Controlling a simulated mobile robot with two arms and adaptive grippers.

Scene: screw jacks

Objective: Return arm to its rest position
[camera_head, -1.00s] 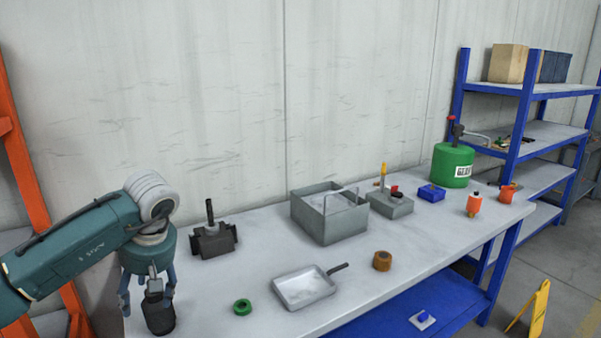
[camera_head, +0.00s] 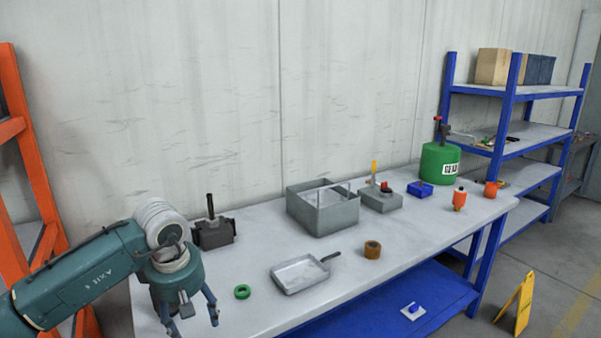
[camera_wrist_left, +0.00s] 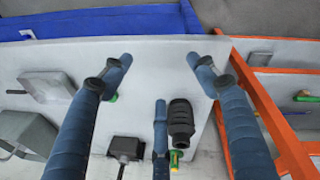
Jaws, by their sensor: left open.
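My left arm comes in from the left in the head view, with its gripper (camera_head: 192,318) pointing down over the near left part of the table (camera_head: 222,327). Its fingers are spread and hold nothing. In the left wrist view, the open fingers of the gripper (camera_wrist_left: 160,75) frame a bare stretch of tabletop. A black ribbed screw jack (camera_wrist_left: 181,122) lies between the middle and right fingers in that view, apart from them as far as I can tell. In the head view it is mostly hidden behind the gripper. My right arm is not in view.
A dark vise-like block (camera_head: 213,233), green ring (camera_head: 242,291), grey pan (camera_head: 300,273), brown roll (camera_head: 372,249) and grey bin (camera_head: 325,215) stand on the table. An orange rack (camera_head: 25,150) is close on the left. The wall is behind.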

